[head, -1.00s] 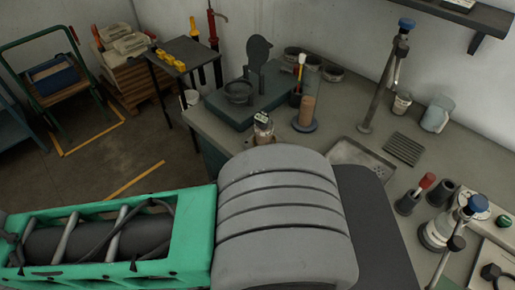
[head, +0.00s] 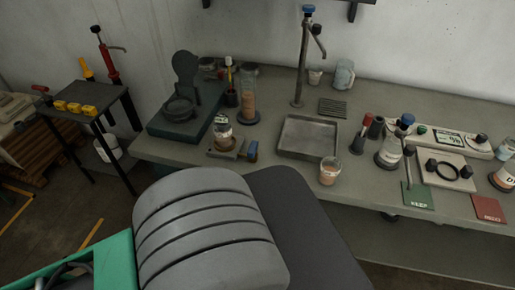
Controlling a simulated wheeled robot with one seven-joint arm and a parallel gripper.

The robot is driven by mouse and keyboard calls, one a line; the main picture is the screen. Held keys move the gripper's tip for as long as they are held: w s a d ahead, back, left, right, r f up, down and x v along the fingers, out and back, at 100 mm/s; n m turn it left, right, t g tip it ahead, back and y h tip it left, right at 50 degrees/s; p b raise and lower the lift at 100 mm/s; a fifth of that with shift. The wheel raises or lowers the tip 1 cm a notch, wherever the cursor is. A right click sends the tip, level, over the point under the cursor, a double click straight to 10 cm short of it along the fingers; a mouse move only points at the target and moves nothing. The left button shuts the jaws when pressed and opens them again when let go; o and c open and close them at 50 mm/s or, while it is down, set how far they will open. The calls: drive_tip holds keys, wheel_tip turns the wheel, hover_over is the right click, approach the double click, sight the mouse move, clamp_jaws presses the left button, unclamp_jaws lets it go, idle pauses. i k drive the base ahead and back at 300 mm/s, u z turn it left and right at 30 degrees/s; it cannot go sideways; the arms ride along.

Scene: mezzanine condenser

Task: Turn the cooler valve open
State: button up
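I cannot tell for certain which part is the cooler valve. A tall grey tap post (head: 300,65) with a blue cap and a side spout stands at the back of the bench, in the middle of the head view. A pale plate with black knobs and a black ring (head: 447,170) lies at the right of the bench. My gripper is outside the view, so whether it is open or shut does not show. Large grey and green parts, seemingly mine, fill the lower left and middle.
The bench (head: 360,215) carries a shallow metal tray (head: 309,136), a cup (head: 330,171), a blue-capped bottle (head: 391,151), a green card (head: 418,195) and a red card (head: 488,208). A dark side table (head: 85,105) with yellow blocks stands left. Bare bench shows front centre.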

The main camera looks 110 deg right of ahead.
sight(253, 146)
drive_tip(key=z, duration=1.9)
drive_tip(key=k, duration=0.1)
drive_tip(key=z, duration=1.95)
drive_tip(key=i, duration=0.5)
drive_tip(key=z, duration=0.25)
drive_tip(key=k, duration=1)
drive_tip(key=u, duration=1.3)
drive_tip(key=i, duration=0.95)
drive_tip(key=z, duration=0.85)
